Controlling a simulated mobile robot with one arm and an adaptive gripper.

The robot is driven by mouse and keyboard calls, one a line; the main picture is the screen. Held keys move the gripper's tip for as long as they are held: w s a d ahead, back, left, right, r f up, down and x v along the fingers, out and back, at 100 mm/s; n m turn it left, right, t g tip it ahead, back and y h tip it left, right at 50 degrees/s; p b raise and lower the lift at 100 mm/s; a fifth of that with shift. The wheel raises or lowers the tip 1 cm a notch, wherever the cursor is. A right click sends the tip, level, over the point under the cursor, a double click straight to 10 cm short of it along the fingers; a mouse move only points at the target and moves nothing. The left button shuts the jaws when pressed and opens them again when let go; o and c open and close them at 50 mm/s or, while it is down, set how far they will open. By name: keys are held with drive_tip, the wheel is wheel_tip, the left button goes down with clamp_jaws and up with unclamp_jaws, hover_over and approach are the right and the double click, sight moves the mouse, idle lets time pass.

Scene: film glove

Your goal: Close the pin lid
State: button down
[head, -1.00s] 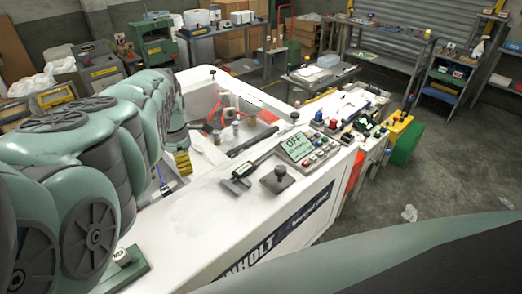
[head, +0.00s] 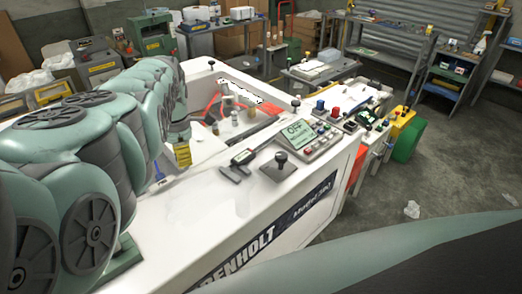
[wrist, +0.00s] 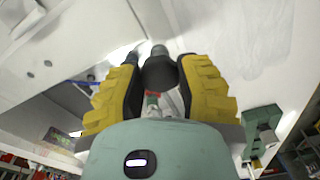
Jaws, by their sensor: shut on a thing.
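My gripper (wrist: 158,75) has its yellow-and-black fingers closed on both sides of a dark round knob (wrist: 159,73) in the wrist view. A narrower grey-green tip shows beyond the knob. In the head view my gripper (head: 182,152) hangs at the left part of the white machine (head: 225,205), low near its top. The knob is hidden there behind my arm and fingers. I cannot tell which part is the pin lid, or whether the knob belongs to it.
A black joystick (head: 281,162), a caliper-like tool (head: 245,158) and a control box with an OFF display (head: 300,132) stand to the right of my gripper. The recess behind holds small bottles (head: 235,118). Bare machine top lies in front.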

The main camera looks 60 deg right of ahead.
drive_tip(key=shift+w+d+f+b, duration=0.1)
drive_tip(key=shift+f+b, duration=1.15)
drive_tip(key=shift+b, duration=0.4)
drive_tip(key=c, duration=0.5)
unclamp_jaws()
drive_tip(key=shift+r, duration=0.15)
drive_tip(key=shift+d+r, duration=0.15)
drive_tip(key=shift+r, duration=0.45)
drive_tip(key=r, duration=1)
drive_tip(key=shift+s+d+r, duration=0.3)
drive_tip(key=shift+d, duration=0.05)
